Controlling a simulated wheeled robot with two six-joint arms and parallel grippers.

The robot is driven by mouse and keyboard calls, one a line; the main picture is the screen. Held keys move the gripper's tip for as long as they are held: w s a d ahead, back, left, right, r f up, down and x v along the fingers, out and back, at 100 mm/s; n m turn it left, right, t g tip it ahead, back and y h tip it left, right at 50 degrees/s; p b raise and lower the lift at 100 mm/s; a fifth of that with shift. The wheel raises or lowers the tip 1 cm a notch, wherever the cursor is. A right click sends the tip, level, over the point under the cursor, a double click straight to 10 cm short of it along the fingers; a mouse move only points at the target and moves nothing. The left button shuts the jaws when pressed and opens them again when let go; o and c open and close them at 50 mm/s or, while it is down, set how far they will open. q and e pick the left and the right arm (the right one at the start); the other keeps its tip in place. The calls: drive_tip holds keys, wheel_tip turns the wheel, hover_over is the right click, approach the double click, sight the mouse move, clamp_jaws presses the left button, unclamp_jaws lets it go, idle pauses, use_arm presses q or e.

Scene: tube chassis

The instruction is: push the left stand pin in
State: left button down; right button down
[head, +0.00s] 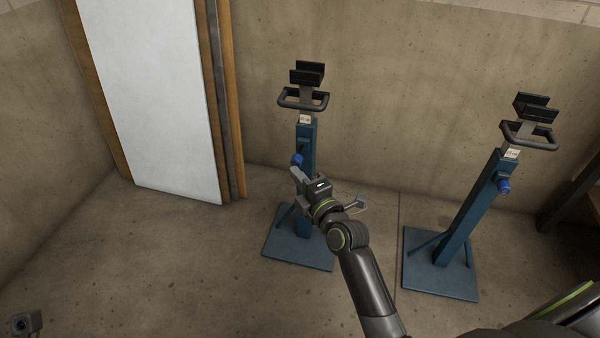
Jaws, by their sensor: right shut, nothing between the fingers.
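The left stand (306,140) is a blue post on a square blue base plate, with a black cradle and a looped handle on top. Its pin (297,159) shows as a bright blue knob on the post's left front side, below a small white label. My right gripper (296,174) is shut and empty, with its fingertips just below the knob in the picture. I cannot tell whether they touch it. My right wrist and arm hide part of the lower post and base. My left gripper is not in clear view.
A second, similar blue stand (467,215) with its own blue knob (503,186) stands at the right. White and brown boards (160,100) lean on the concrete wall behind left. The floor (150,260) at the left is open.

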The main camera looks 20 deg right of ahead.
sight(302, 158)
drive_tip(key=shift+w+d, duration=0.35)
drive_tip(key=shift+w, duration=0.15)
drive_tip(key=w+d, duration=0.1)
drive_tip(key=w+d+b, duration=0.1)
drive_tip(key=w, duration=0.1)
drive_tip(key=shift+w+d+r, duration=0.15)
drive_tip(key=shift+w, duration=0.1)
